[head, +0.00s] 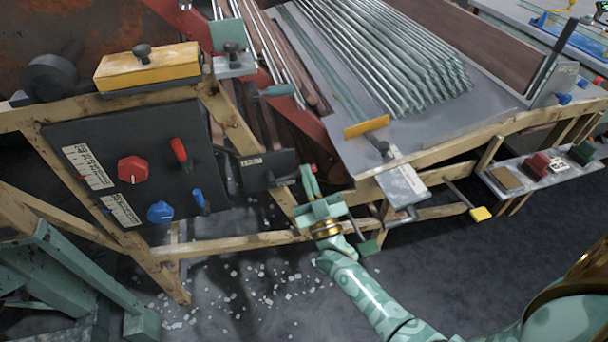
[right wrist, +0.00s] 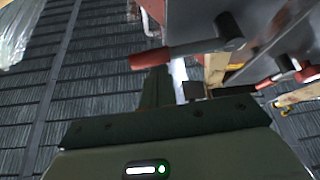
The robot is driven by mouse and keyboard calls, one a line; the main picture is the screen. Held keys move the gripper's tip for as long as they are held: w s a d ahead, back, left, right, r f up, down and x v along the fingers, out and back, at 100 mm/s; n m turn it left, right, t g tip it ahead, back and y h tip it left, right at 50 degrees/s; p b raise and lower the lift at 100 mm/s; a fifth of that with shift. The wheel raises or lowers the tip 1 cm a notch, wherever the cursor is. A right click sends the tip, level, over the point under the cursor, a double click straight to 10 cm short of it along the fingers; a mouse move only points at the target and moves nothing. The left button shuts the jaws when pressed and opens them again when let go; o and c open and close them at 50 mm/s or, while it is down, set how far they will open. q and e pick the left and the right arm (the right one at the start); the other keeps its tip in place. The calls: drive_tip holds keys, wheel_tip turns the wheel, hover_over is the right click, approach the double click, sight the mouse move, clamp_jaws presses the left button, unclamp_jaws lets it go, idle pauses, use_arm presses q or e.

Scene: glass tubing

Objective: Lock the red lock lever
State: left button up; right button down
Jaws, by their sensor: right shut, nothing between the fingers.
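A small dark box (head: 262,176) with a label is fixed to the wooden frame. A red-handled lever (right wrist: 150,59) shows in the right wrist view, with a grey shaft running to a pivot on a grey housing. In the head view a small red tip (head: 314,168) shows beside the box, close to my right fingertips. My right gripper (head: 309,174) is shut and empty. In the right wrist view its fingers (right wrist: 162,78) are right by the red handle and partly overlap it; I cannot tell whether they touch. My left gripper is out of view.
A dark control panel (head: 110,140) on the left carries a red knob (head: 132,169), a red lever (head: 179,152), a blue knob (head: 160,212) and a blue lever (head: 199,200). Glass tubes (head: 400,60) lie on the bench above. A yellow-ended rod (head: 480,214) sticks out to the right.

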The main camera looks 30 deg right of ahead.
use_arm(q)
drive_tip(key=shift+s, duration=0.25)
use_arm(e)
drive_tip(key=shift+f+m+h, duration=0.15)
drive_tip(key=shift+m+h, duration=0.25)
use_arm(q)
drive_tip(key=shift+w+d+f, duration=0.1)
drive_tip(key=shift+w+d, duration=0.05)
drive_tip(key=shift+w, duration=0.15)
